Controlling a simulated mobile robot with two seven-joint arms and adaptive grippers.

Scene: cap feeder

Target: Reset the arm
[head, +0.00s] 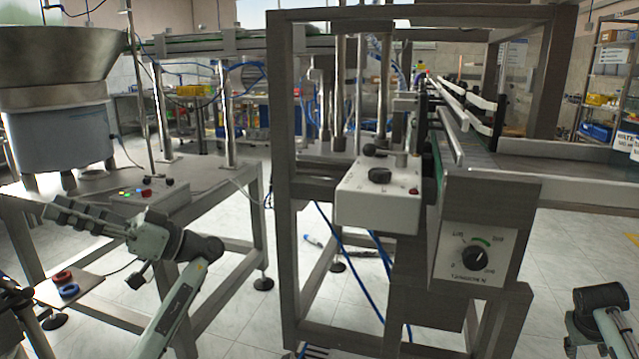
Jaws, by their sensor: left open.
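My left arm rises from the bottom left, and its gripper (55,208) points left, in front of the feeder table (205,185). The gripper is open and appears empty; its fingers are seen from the side and partly blend with the table edge behind. Only a jointed part of my right arm (600,305) shows at the bottom right corner. The right gripper is out of view.
A bowl feeder (55,60) stands at the left. A small button box (150,195) sits on its table. Red (62,277) and blue (68,291) rings lie on a low board. A conveyor frame (280,190) with a white knob box (375,200) and dial panel (475,255) fills the middle.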

